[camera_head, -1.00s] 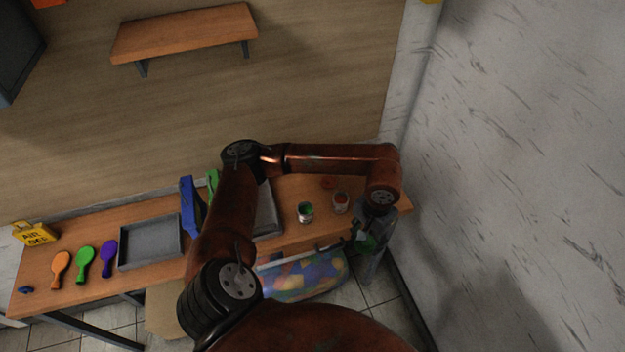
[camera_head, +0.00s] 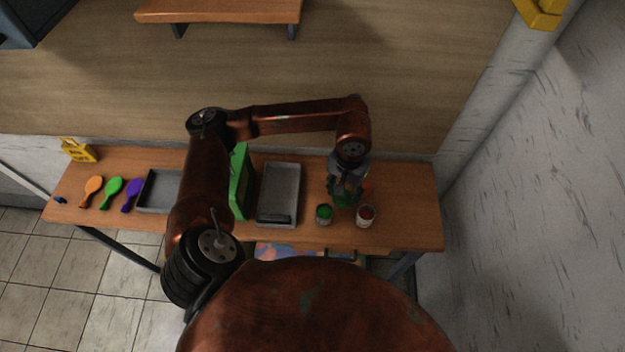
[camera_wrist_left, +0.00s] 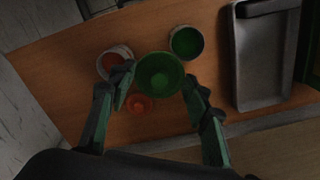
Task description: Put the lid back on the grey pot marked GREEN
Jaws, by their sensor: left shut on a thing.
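The grey pot with green inside (camera_head: 324,219) stands open on the table, and its green inside shows in the left wrist view (camera_wrist_left: 187,42). My left gripper (camera_head: 345,196) is shut on a round green lid, seen between its fingers in the left wrist view (camera_wrist_left: 160,73). The lid is held above the table, behind and a little right of the green pot in the head view, apart from it. In the wrist view the lid partly overlaps the rim of the orange pot. My right gripper is out of view. Markings on the pots are too small to read.
An open pot with orange inside (camera_head: 366,218) stands right of the green pot. An orange lid (camera_wrist_left: 138,104) lies on the table close by. A grey tray (camera_head: 293,190) and a green upright box (camera_head: 238,185) are to the left. The table's right end is clear.

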